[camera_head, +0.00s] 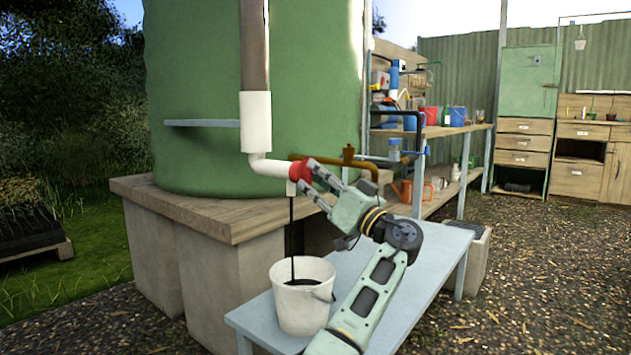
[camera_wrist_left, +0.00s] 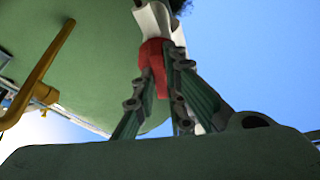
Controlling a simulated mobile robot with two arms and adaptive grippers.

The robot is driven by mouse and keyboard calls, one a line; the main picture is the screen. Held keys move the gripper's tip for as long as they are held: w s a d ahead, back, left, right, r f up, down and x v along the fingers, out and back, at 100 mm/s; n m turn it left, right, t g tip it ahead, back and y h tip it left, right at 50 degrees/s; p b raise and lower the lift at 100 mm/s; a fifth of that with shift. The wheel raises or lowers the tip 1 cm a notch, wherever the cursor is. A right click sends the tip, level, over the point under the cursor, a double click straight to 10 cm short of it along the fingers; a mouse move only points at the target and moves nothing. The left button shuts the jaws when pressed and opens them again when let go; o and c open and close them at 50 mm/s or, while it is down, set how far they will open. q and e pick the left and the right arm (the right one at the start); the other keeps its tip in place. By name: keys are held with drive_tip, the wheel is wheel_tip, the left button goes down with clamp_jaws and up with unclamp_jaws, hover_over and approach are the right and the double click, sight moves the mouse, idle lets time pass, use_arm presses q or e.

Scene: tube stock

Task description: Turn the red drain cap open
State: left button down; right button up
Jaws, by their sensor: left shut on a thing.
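The red drain cap (camera_head: 299,172) sits at the end of the white elbow pipe (camera_head: 268,166) at the foot of the downpipe. My left gripper (camera_head: 310,176) is shut on the cap from the right. In the left wrist view, the red cap (camera_wrist_left: 153,57) shows between the fingers of my left gripper (camera_wrist_left: 160,75). A thin dark stream (camera_head: 291,235) runs from the short white outlet under the pipe into the white bucket (camera_head: 302,308) below. My right gripper is not in view.
The bucket stands on a grey-blue bench (camera_head: 257,322). The green tank (camera_head: 200,80) rests on a wooden platform (camera_head: 190,215) over concrete blocks. A brass tap (camera_head: 348,160) sticks out just behind my gripper. Shelves with pots and tools (camera_head: 440,130) stand at the back right.

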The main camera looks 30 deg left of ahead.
use_arm(q)
drive_tip(key=c, duration=1.8)
unclamp_jaws()
drive_tip(key=shift+d, duration=0.1)
drive_tip(key=v, duration=1.2)
drive_tip(key=shift+f, duration=0.15)
